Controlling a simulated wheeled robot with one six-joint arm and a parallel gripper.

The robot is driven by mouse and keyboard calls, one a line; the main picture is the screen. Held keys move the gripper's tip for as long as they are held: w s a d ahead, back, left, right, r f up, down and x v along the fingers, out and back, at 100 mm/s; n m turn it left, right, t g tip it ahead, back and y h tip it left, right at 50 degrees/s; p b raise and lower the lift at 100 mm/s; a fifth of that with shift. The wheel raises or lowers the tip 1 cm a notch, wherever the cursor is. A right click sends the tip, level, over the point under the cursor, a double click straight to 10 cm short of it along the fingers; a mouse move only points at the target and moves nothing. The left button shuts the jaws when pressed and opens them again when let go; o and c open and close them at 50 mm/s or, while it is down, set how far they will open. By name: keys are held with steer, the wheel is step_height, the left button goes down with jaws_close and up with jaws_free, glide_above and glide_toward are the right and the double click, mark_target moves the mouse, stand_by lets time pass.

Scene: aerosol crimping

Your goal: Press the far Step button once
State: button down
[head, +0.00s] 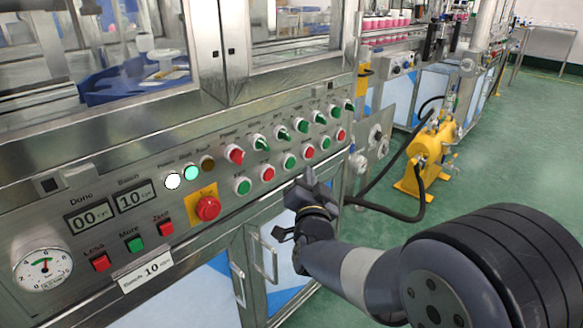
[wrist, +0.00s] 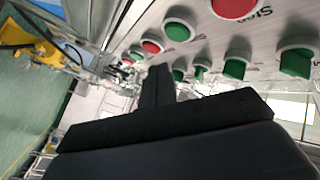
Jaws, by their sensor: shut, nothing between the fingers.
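A row of round green and red push buttons runs along the steel control panel. The farthest one in the head view is a red button (head: 340,134), with a green button (head: 324,143) just nearer. Their labels are too small to read there. In the wrist view a label beside the large red button (wrist: 235,6) looks like "Step" or "Stop". A smaller red button (wrist: 151,46) lies farther along. My gripper (head: 302,186) is shut and empty, in front of and below the row's middle. Its dark fingers (wrist: 157,82) point toward the panel in the wrist view, apart from the buttons.
Green selector knobs (head: 282,133) stick out above the push buttons. A red emergency stop (head: 207,207) on a yellow plate and a pressure gauge (head: 43,268) are at the left. A yellow pump (head: 428,155) with black hoses stands on the green floor at the right.

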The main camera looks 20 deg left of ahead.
steer(key=shift+s+d+b, duration=0.25)
steer(key=shift+s+d, duration=0.05)
steer(key=shift+d, duration=0.35)
steer(key=shift+s+d+b, duration=0.25)
steer(key=shift+d, duration=0.35)
steer(key=shift+a, duration=0.1)
steer(key=p, duration=0.2)
steer(key=a+p, duration=0.1)
steer(key=p, duration=0.1)
steer(key=shift+w+r, duration=0.2)
steer(key=shift+w, duration=0.1)
steer(key=d, duration=0.1)
steer(key=s+d+b, duration=0.1)
steer(key=d, duration=0.1)
steer(key=s+d+b, duration=0.1)
steer(key=shift+d+f, duration=0.2)
steer(key=shift+d, duration=0.2)
steer(key=shift+a, duration=0.15)
